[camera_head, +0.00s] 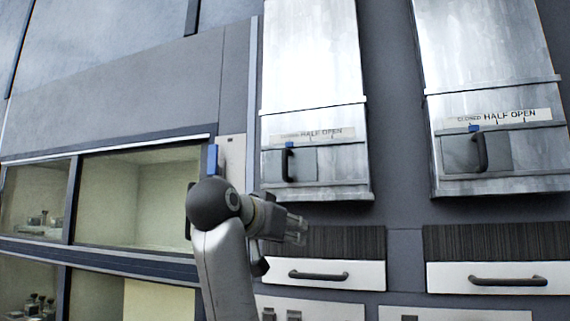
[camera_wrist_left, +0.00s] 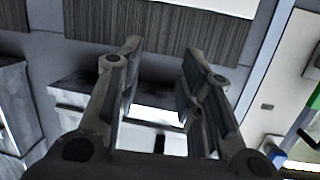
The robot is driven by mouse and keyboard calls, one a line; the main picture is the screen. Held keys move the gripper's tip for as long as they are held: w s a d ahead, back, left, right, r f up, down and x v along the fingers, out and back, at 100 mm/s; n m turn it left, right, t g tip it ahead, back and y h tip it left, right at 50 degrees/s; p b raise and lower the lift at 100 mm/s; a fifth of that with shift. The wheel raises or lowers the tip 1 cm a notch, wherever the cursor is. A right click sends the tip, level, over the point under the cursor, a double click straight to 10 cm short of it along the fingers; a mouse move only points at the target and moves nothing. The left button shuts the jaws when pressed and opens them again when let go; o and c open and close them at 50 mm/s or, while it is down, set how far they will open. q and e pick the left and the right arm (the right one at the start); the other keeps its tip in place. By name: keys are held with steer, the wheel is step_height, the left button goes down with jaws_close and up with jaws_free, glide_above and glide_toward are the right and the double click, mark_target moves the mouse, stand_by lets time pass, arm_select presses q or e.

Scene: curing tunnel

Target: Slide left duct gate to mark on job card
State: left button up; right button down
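The left duct gate (camera_head: 314,164) is a grey plate on the left metal duct, with a black upright handle (camera_head: 288,164) and a blue pointer. The pointer sits at the left end of the label strip (camera_head: 322,134), under CLOSED; the strip also reads HALF and OPEN. My left gripper (camera_head: 296,232) is below the gate, apart from the handle. In the left wrist view the left gripper (camera_wrist_left: 164,52) has its fingers apart with nothing between them. My right gripper is in neither view. I cannot make out a job card.
A similar right duct gate (camera_head: 492,153) has its blue pointer near CLOSED. Drawers with dark handles (camera_head: 318,275) (camera_head: 508,281) lie below the ducts. A glass-fronted cabinet (camera_head: 135,197) fills the left. A blue upright piece (camera_head: 212,160) stands beside it.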

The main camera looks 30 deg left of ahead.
arm_select(q)
steer(key=t+h, duration=0.1)
steer(key=t, duration=0.1)
glide_toward(283, 162)
steer(key=w+p, duration=0.5)
steer(key=w, duration=0.3)
steer(key=shift+w+a, duration=0.1)
steer(key=shift+w, duration=0.3)
steer(key=shift+w+a+f+p, duration=0.1)
steer(key=shift+w+p, duration=0.5)
steer(key=shift+w, duration=0.35)
steer(key=shift+c, duration=0.2)
jaws_close()
